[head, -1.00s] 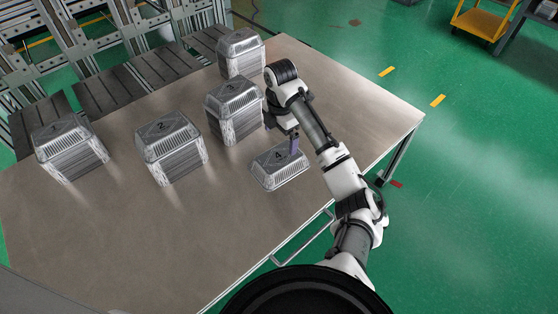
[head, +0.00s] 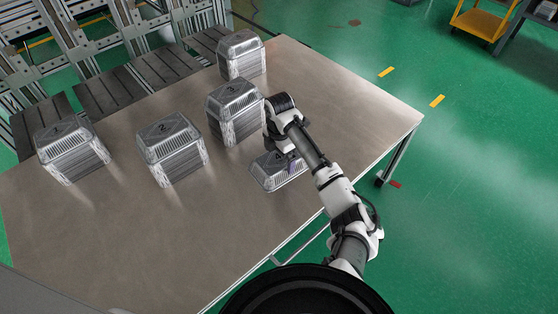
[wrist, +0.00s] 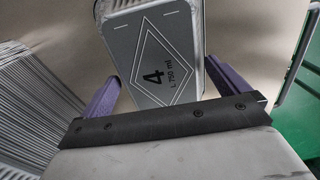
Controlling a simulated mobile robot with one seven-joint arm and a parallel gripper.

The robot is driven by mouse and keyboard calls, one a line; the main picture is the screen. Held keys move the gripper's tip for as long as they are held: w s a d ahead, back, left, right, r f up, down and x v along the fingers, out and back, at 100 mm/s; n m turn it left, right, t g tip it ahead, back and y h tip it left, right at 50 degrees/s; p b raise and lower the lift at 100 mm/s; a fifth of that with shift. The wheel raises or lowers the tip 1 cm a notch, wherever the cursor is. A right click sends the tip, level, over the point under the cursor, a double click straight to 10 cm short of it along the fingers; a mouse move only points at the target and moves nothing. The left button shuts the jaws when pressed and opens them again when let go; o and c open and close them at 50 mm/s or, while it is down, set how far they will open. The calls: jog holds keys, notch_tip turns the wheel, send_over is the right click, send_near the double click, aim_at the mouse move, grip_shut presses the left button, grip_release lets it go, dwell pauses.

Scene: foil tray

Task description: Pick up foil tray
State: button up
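The foil tray marked 4 (head: 270,174) is a single low silver tray with a flat grey lid, near the right front side of the table. My gripper (head: 289,164) is low over it, and my arm hides part of the tray. In the wrist view the grey lid (wrist: 158,62) lies between the two purple fingers of my gripper (wrist: 168,78). The fingers are wide apart, one on each side of the tray. Whether either finger touches its rim cannot be told.
Stacks of foil trays stand on the table (head: 130,240): stack 3 (head: 235,120) close behind and left, stack 2 (head: 175,160), stack 1 (head: 75,158) and another stack (head: 242,62) at the back. The table's right edge is nearby. The front left is clear.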

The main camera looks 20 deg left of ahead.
jog(key=c, duration=0.6)
jog(key=shift+r, duration=0.15)
